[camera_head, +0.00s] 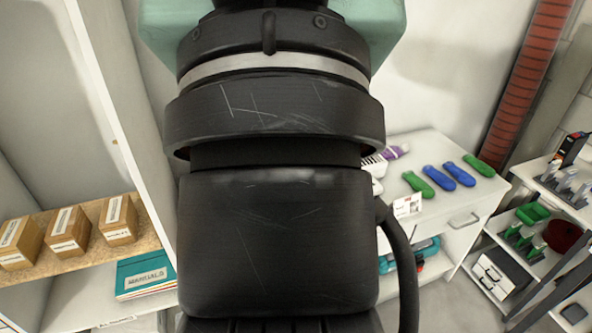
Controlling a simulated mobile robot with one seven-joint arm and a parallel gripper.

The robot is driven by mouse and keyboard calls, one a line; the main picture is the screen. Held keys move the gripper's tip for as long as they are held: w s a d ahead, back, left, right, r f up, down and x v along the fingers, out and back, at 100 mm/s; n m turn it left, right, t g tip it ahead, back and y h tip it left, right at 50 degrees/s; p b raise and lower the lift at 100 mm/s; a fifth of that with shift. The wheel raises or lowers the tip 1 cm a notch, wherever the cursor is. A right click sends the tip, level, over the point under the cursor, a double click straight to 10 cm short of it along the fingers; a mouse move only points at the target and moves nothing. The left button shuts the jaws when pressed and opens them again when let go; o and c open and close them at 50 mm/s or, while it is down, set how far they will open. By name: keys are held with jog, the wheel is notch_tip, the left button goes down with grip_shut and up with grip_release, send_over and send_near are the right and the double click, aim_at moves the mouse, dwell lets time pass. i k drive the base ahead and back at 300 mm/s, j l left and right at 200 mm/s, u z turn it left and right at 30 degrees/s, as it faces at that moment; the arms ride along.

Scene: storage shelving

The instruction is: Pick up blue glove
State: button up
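Two blue elongated items, one on the left (435,178) and one on the right (460,174), lie side by side on the white cabinet top (450,203). At this size I cannot tell if either is a glove. No other clear blue glove shows. The black body of my gripper (278,245) fills the middle of the view, left of the cabinet top and close to the camera. Its fingers are out of sight, so whether it is open or holds anything is hidden.
Green items (417,184) (479,165) flank the blue ones, and a purple-and-white item (396,152) lies behind. Cardboard boxes (118,222) stand on a left shelf above a teal folder (144,276). A shelf rack (535,262) with bins is at right. My arm hides the centre.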

aim_at(461, 175)
jog(key=i+l, duration=0.25)
jog(key=l, duration=0.2)
jog(key=i+l+u, duration=0.15)
jog(key=l, duration=0.3)
jog(key=i+l, duration=0.3)
jog(key=l, duration=0.15)
jog(key=i+l+u, duration=0.1)
jog(key=l, duration=0.4)
jog(key=i+l+u, duration=0.1)
jog(key=i+l, duration=0.2)
jog(key=l, duration=0.2)
jog(key=i+l, duration=0.2)
jog(key=l, duration=0.3)
jog(key=i+l+u, duration=0.1)
jog(key=l, duration=0.4)
jog(key=i+l+u, duration=0.1)
jog(key=i+l, duration=0.15)
jog(key=l, duration=0.3)
